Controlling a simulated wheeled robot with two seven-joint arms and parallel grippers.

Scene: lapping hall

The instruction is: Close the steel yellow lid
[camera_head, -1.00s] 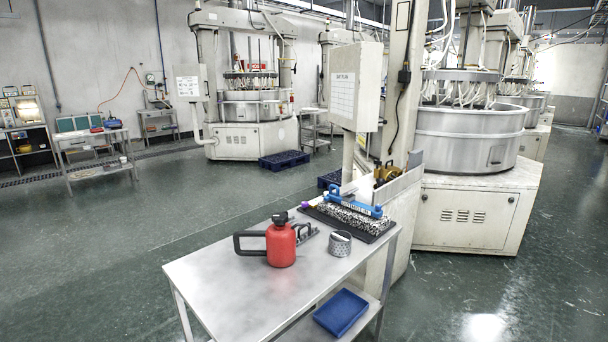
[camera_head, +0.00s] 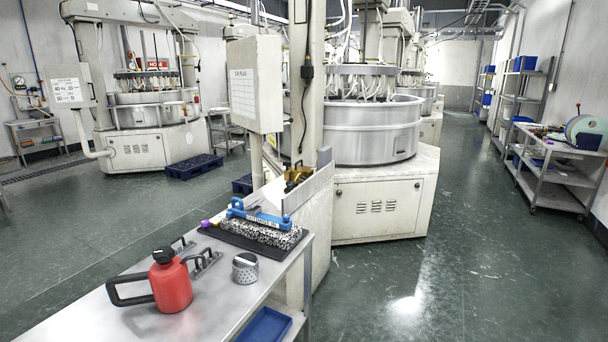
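I cannot make out a steel yellow lid for certain in the head view. The only clearly yellow metal thing is a small brass-coloured object (camera_head: 297,175) behind the grey panel at the far end of the near table; its shape is too small to tell. A red can (camera_head: 171,285) with a black cap and black handle stands upright on the near steel table (camera_head: 225,312). A small perforated steel cup (camera_head: 245,268) stands to its right. Neither of my grippers is in view.
A black mat (camera_head: 225,237) with a blue-handled tool (camera_head: 256,213) lies on the table. A blue tray (camera_head: 264,326) is on its lower shelf. Large lapping machines (camera_head: 373,135) stand behind. A cart (camera_head: 556,182) stands at right; the green floor (camera_head: 455,245) between is clear.

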